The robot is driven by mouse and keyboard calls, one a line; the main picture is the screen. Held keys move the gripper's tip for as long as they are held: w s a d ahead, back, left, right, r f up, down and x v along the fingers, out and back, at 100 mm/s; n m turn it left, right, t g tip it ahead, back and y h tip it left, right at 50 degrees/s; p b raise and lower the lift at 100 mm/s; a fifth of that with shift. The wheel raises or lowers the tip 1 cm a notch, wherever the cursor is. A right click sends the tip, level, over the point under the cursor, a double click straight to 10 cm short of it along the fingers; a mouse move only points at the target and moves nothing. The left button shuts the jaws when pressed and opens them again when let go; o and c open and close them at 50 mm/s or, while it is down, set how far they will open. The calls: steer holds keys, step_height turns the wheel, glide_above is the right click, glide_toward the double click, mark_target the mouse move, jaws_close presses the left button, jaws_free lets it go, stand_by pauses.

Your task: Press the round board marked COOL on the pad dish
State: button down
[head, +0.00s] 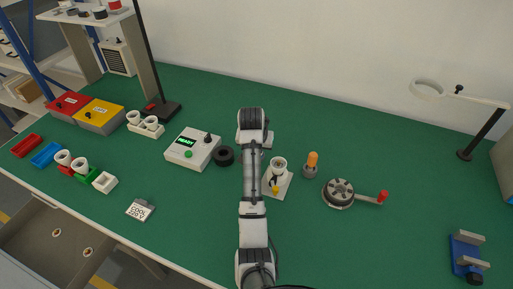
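A small tilted card reading COOL 220 V (140,210) stands at the front left of the green bench. Two small round pale discs with brownish centres, a left disc (57,232) and a right disc (87,252), lie in the open grey drawer below the bench edge. Their markings are too small to read. A black round dish-like piece (224,156) sits beside the white tester box; I cannot tell whether it is the pad dish. My arm reaches up the middle of the view. My gripper's fingers are hidden behind it, so I see nothing held.
The white tester box (190,149) has a lit green display. White cups stand in holders on the left, near red and yellow bins. A white stand with a cup (277,174), an orange-topped piece (312,163) and a crank wheel (339,193) stand right of my arm.

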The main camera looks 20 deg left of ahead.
steer(key=shift+s+f, duration=0.1)
steer(key=shift+f, duration=0.65)
stand_by(1.8)
steer(key=shift+r, duration=2.6)
